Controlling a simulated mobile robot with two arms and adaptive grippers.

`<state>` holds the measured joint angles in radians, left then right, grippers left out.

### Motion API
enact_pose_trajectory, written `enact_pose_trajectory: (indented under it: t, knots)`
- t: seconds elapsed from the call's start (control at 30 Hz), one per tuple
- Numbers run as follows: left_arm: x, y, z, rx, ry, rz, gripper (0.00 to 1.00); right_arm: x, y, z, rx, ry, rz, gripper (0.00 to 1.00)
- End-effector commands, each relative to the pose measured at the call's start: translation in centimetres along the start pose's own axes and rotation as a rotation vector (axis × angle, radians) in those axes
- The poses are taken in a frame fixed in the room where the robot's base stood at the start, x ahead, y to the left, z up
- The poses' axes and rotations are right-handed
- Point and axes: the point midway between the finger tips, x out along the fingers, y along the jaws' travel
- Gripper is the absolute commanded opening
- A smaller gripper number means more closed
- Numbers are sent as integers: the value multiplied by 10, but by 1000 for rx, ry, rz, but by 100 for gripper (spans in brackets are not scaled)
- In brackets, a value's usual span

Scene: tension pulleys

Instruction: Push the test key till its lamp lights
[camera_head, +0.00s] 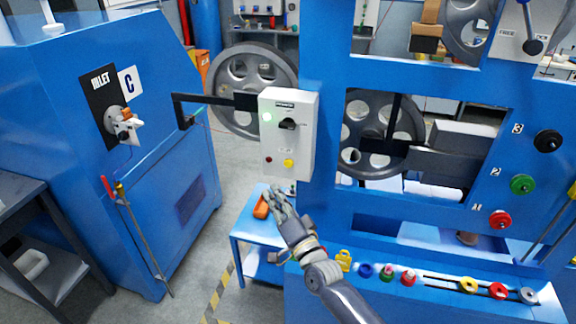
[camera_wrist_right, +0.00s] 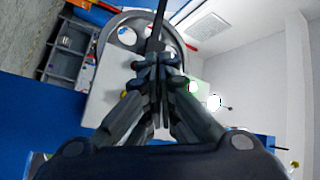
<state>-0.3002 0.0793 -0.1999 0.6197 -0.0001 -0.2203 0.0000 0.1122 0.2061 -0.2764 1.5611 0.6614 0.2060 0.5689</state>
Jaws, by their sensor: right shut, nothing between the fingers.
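A white control box (camera_head: 288,134) hangs on the blue frame in the head view. It has a pale green lamp (camera_head: 267,117) that looks lit, a black rotary knob (camera_head: 287,124), a small dark red lamp or button (camera_head: 268,160) and a yellow button (camera_head: 288,163). The labels are too small to read, so I cannot tell which is the test key. My right gripper (camera_head: 277,194) is shut and empty, just below the box's lower edge, pointing up. In the right wrist view its closed fingers (camera_wrist_right: 158,62) cover part of the white box (camera_wrist_right: 106,88). My left gripper is not in view.
A black bracket arm (camera_head: 215,100) reaches left from the box. A blue table (camera_head: 252,240) with an orange item (camera_head: 261,208) stands below. To the right are a ledge with several coloured knobs (camera_head: 408,276) and spoked pulleys (camera_head: 372,125). A blue cabinet (camera_head: 150,185) stands left.

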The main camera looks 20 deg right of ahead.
Motion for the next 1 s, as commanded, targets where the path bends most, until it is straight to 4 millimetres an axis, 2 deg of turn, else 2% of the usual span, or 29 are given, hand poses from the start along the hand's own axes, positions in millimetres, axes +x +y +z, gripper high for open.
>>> enact_pose_trajectory:
  t: [0.5, 0.7, 1.0]
  knots:
    - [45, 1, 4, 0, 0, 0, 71, 46, 38, -33, -3, 1, 0, 0]
    - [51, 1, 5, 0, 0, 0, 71, 55, 42, -40, -2, 1, 1, 0]
    - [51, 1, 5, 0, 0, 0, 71, 56, 41, -41, -1, 0, 1, 0]
